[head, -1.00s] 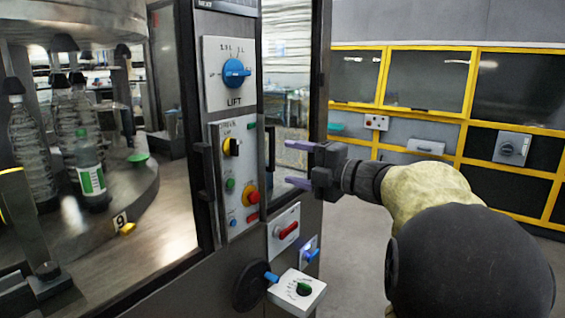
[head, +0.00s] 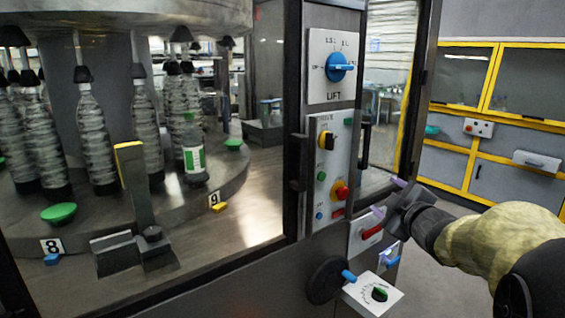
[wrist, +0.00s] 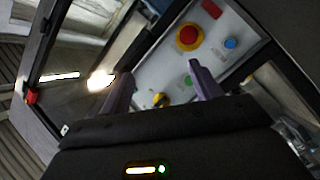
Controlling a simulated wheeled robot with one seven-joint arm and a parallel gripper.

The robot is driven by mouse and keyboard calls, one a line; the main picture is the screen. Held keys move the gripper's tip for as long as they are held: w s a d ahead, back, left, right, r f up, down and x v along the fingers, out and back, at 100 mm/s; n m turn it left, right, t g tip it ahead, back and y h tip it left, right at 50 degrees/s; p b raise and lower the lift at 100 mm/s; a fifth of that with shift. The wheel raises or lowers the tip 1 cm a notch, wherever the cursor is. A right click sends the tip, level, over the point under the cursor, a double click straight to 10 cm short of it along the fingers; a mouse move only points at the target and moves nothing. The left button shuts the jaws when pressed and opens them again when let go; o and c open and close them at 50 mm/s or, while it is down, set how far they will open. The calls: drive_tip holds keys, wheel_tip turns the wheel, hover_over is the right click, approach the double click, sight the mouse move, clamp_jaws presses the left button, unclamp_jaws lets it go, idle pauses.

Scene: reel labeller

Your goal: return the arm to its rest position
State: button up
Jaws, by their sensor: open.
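My gripper (head: 388,199) is at the right of the head view, in front of the lower right part of the machine's control column. Its two purple fingers are apart and I see nothing between them. In the wrist view the fingers (wrist: 160,92) also stand apart, with the control panel (wrist: 175,65) beyond them. That panel bears a red and yellow knob (wrist: 188,37) and a blue button (wrist: 231,43). I cannot tell how far the fingertips are from the column.
The column carries a blue LIFT dial (head: 340,67), a red-handled switch (head: 371,232) and a protruding box with a green knob (head: 379,293). Bottles stand on the carousel (head: 235,170) at left. Open floor lies at right before yellow-framed cabinets (head: 500,123).

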drive_tip(key=s+a+f+m+g+h, duration=0.2)
drive_tip(key=s+f+m+g, duration=0.15)
drive_tip(key=f, duration=0.45)
drive_tip(key=s+a+f+m+g+h, duration=0.1)
drive_tip(key=s+f+m+g, duration=0.3)
drive_tip(key=f, duration=0.5)
drive_tip(key=s+a+f+m+g, duration=0.3)
drive_tip(key=s+f, duration=0.2)
drive_tip(key=s, duration=0.3)
drive_tip(key=s+a+f+m+g, duration=0.25)
drive_tip(key=s+f+g, duration=0.2)
drive_tip(key=s, duration=0.35)
wheel_tip(320, 180, up, 16)
drive_tip(key=t+p, duration=0.1)
drive_tip(key=p, duration=1.5)
drive_tip(key=shift+w+a+y, duration=0.15)
drive_tip(key=shift+a+y, duration=0.15)
